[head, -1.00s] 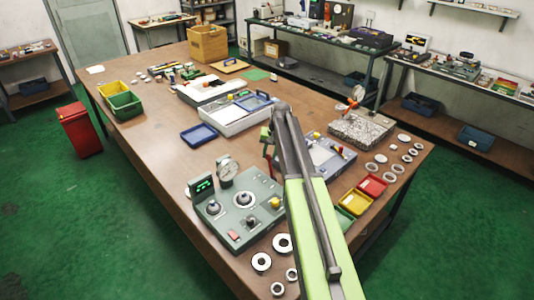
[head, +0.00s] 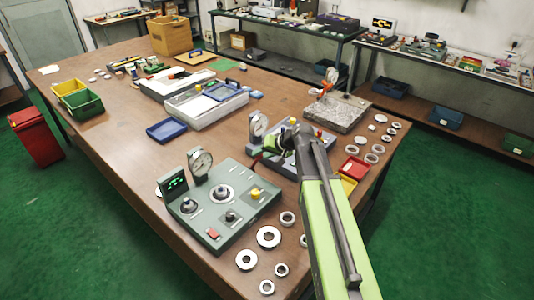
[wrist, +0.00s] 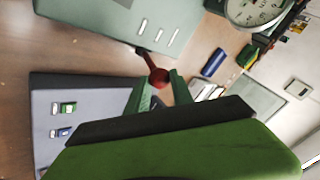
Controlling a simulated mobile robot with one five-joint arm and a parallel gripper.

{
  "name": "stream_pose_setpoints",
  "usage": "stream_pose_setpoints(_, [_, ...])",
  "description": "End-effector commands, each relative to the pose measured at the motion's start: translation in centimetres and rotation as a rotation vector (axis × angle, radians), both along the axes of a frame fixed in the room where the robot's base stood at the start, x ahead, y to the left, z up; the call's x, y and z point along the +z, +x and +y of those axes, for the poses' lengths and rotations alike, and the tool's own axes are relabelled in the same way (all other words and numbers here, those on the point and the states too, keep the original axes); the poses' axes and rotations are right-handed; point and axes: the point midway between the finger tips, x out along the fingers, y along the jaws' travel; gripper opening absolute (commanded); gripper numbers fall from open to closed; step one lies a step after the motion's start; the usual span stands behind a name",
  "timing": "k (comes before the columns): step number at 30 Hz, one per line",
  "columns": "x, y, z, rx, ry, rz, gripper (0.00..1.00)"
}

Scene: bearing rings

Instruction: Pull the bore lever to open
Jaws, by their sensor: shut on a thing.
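In the head view the grey-green gauge box (head: 215,222) stands at the table's near side, with a dial gauge, a green display and several knobs. My gripper (head: 262,153) is at the box's far right corner there, and my arm hides most of the lever.
A grey device (head: 285,166) stands close behind my arm. Several metal rings (head: 268,237) lie to the right of the gauge box. A red bin (head: 355,165) and a yellow bin are beyond my arm. A blue tray (head: 167,130) lies farther back.

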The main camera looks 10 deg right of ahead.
Motion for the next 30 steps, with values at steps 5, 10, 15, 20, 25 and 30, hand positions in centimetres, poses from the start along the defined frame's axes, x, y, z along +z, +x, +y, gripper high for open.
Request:
stream_pose_setpoints(5, [-0.2, 0.0, 0.1, 0.000, -0.015, -0.010, 0.00])
stream_pose_setpoints(10, [-0.3, -0.2, 0.8, 0.009, -0.015, -0.008, 0.00])
stream_pose_setpoints(15, [-0.3, -0.3, 1.2, 0.015, -0.015, -0.006, 0.00])
stream_pose_setpoints(20, [-0.4, -0.4, 1.3, 0.019, -0.014, -0.003, 0.29])
stream_pose_setpoints(25, [-0.4, -0.4, 1.5, 0.020, -0.013, -0.004, 0.49])
stream_pose_setpoints(30, [-0.3, -0.3, 1.6, 0.021, -0.011, -0.005, 0.49])
